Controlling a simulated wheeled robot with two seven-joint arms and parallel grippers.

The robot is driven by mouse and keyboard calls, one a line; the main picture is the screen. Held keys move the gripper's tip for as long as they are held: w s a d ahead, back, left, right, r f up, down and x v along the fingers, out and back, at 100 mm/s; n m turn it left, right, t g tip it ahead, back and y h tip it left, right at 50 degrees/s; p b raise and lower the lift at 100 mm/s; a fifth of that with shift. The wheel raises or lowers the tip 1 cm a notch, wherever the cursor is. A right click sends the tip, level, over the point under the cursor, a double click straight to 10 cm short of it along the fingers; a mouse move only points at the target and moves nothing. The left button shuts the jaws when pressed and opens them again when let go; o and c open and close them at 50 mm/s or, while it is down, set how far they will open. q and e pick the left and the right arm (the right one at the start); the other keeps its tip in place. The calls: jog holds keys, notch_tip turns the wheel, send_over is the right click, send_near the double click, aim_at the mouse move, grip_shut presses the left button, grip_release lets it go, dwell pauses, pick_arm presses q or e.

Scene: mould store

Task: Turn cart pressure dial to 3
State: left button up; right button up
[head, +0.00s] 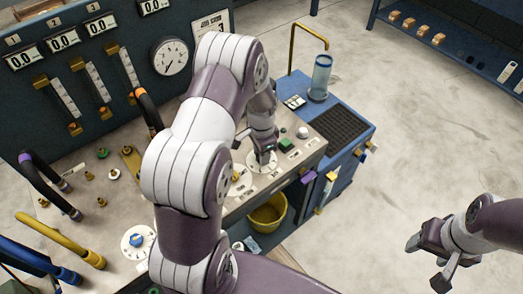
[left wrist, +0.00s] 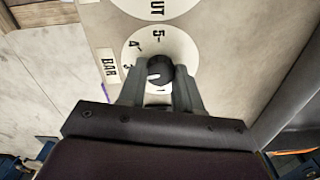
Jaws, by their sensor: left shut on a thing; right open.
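My left gripper (left wrist: 160,84) is shut on the knob, one finger on each side. In the head view my left gripper (head: 263,157) points down on the cart top, and its fingers hide the knob. My right gripper (head: 432,262) is open and empty over the floor at the right.
A yellow bucket (head: 268,212) sits below. Hoses and a gauge panel (head: 170,57) stand left. The floor at right is clear.

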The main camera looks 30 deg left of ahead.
pick_arm(q)
jog(key=shift+m, duration=0.8)
jog(key=o, duration=1)
jog(key=shift+o, duration=0.2)
notch_tip(320, 180, up, 13)
jog(key=shift+f+b, duration=0.15)
jog(key=shift+b, duration=0.2)
